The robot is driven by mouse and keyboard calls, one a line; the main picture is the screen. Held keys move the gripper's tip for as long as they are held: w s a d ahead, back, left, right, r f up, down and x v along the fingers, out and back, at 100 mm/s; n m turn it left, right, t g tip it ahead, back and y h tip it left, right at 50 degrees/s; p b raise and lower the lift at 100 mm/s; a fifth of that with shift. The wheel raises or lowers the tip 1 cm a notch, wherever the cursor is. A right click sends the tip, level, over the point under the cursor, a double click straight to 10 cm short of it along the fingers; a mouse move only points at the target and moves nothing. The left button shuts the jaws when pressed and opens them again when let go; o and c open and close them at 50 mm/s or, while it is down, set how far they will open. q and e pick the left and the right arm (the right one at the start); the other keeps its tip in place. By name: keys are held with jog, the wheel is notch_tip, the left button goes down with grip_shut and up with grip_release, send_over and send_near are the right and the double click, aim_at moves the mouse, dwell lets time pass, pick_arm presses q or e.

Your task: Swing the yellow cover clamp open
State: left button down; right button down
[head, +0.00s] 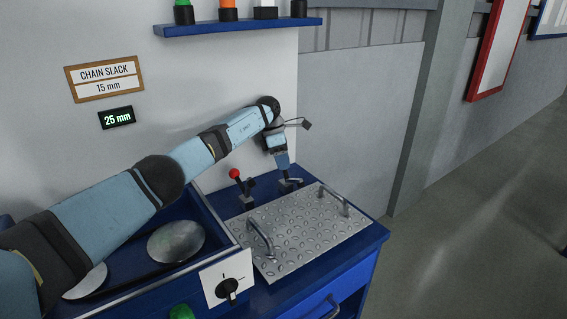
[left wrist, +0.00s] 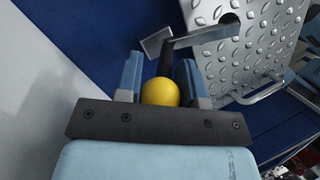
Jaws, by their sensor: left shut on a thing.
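The yellow ball knob (left wrist: 160,92) of the cover clamp sits between my left gripper's fingers (left wrist: 160,70) in the left wrist view. The clamp's metal bar (left wrist: 200,37) reaches from its post across the edge of the tread-plate cover (left wrist: 262,45), with a dark pad at its end. In the head view my left gripper (head: 289,179) points down at the clamp behind the cover's back edge, shut on the knob. The gripper hides the knob there. The cover (head: 310,236) lies flat with two handles. My right gripper is not in view.
A red-ball lever (head: 235,174) stands just left of the clamp. Left of the cover is an open blue bay (head: 212,207) with metal discs. A black rotary switch (head: 228,287) is at the front. A shelf (head: 240,27) with several small items hangs on the wall above.

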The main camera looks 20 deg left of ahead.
pick_arm(q)
jog(key=c, duration=0.8)
grip_release()
jog(key=shift+o, duration=0.2)
